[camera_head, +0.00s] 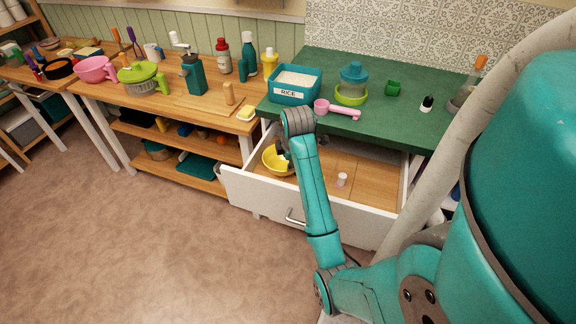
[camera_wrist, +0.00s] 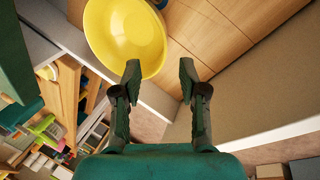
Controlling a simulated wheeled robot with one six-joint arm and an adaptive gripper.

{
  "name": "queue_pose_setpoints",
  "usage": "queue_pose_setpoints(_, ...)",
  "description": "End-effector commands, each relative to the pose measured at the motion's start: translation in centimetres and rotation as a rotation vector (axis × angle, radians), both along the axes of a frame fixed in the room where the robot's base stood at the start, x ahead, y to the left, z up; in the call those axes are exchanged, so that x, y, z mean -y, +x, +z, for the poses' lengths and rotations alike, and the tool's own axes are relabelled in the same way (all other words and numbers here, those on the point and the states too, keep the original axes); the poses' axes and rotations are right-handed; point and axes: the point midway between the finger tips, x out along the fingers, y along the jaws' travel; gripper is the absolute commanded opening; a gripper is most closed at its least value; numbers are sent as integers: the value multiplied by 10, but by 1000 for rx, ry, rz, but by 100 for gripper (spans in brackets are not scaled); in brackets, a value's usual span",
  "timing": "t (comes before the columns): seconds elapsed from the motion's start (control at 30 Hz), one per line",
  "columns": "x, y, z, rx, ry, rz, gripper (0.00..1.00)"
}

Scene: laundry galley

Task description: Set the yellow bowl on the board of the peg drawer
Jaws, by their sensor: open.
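The yellow bowl (camera_head: 274,162) sits upright at the left end of the open peg drawer (camera_head: 243,191), partly hidden by my arm. In the wrist view the bowl (camera_wrist: 122,32) fills the upper middle. The drawer's wooden board (camera_head: 370,182) shows to its right, and its planks also show in the wrist view (camera_wrist: 215,35). My gripper (camera_head: 283,147) is over the bowl's right side. In the wrist view my gripper (camera_wrist: 160,70) is open, its left fingertip overlapping the bowl's lower rim and its right fingertip over the planks. Nothing is between the fingers; contact is unclear.
A white peg (camera_head: 342,180) stands on the board. The green counter (camera_head: 410,118) above holds a rice bin (camera_head: 293,88), a pink scoop (camera_head: 338,109) and a blue-and-lime juicer (camera_head: 352,84). A wooden bench (camera_head: 140,95) with kitchenware stands left. The board's right part looks clear.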

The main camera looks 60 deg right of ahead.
Motion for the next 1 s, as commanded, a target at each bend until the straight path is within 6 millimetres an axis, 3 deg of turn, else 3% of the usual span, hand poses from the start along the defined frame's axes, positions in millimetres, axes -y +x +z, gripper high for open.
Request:
queue_pose_setpoints(0.1, -4, -3, 17, 2, -2, 0, 42)
queue_pose_setpoints(0.3, -8, -7, 30, 1, -1, 0, 42)
queue_pose_setpoints(1.0, -9, -7, 30, 0, 0, 0, 42)
